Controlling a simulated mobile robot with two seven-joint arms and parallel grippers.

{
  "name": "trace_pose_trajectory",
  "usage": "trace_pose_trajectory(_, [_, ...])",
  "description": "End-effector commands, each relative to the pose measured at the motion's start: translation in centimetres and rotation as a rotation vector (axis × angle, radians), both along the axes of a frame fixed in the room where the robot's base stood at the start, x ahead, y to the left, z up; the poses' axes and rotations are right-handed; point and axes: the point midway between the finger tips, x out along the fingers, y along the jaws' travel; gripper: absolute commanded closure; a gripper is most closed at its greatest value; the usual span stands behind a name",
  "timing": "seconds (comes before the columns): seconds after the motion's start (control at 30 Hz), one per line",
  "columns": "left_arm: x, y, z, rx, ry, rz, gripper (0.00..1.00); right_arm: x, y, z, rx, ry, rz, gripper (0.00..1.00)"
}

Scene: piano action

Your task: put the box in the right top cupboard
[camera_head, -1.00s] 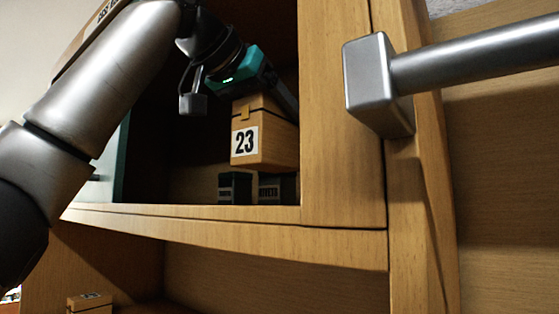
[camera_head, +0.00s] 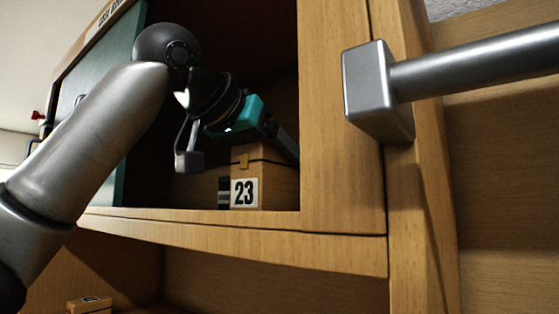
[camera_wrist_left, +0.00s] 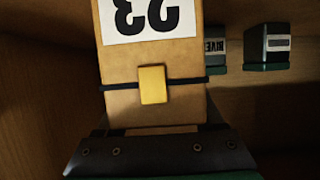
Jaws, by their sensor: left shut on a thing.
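The box (camera_head: 265,178) is tan with a black "23" on a white label and a small yellow clasp. In the head view it is inside the open cupboard (camera_head: 240,216), low down near the right side wall and just above or on the cupboard floor; contact is not clear. My left gripper (camera_head: 268,132) reaches in from the left and is shut on the box's upper part. In the left wrist view the same box (camera_wrist_left: 153,60) fills the middle, upside down in the picture, held at the gripper's jaws. My right gripper is not in view.
Small dark green boxes with white labels (camera_wrist_left: 266,46) stand beside the box inside the cupboard. A teal-green door panel (camera_head: 110,110) is at the opening's left. A grey metal bar (camera_head: 470,62) sticks out at right. Another small tan box (camera_head: 89,304) is below.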

Motion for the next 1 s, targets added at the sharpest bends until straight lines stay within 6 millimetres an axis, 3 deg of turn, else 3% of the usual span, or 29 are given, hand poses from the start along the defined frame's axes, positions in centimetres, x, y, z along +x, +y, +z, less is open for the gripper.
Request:
trace_pose_trajectory(0.2, [0.0,0.0,-0.3,-0.002,-0.002,0.000,1.00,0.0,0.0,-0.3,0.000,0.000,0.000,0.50])
trace_pose_trajectory(0.23, [0.0,0.0,-0.3,-0.001,-0.001,0.000,0.28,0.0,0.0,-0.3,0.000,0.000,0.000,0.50])
trace_pose_trajectory(0.47, [0.0,0.0,-0.2,-0.001,-0.001,0.000,0.02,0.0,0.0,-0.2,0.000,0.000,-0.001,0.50])
trace_pose_trajectory(0.83, [-0.1,0.1,0.3,0.000,-0.002,0.000,0.00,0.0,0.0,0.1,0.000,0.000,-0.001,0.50])
trace_pose_trajectory(1.0, [-2.4,1.6,1.1,-0.001,-0.006,0.000,0.00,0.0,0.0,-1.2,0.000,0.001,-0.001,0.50])
